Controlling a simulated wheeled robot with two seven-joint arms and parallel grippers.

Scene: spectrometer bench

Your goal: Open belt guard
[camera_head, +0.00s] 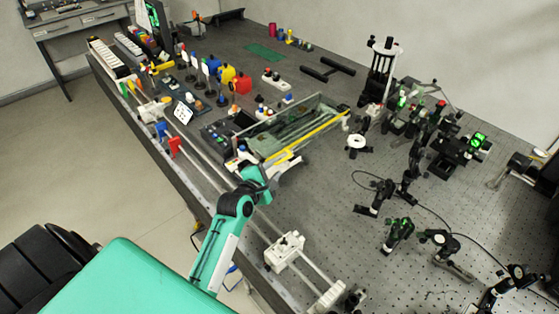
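What looks like the belt guard (312,137) is a long box with clear walls and a yellow strip along its near right edge. It sits mid-bench, and greenish parts show inside. I cannot tell whether its cover is raised. My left arm comes up from the lower left in teal. My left gripper (287,172) is at the near end of the guard, close to the lower end of the yellow strip. Its fingers are small and partly hidden by the wrist, so contact and opening are unclear. My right gripper is not in view.
A rail with a white carriage (284,250) runs along the bench's near left edge. A control box (217,133) with knobs stands left of the guard. A white-topped post stand (381,65) and several optics mounts stand to the right. Bare perforated bench (330,215) lies between.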

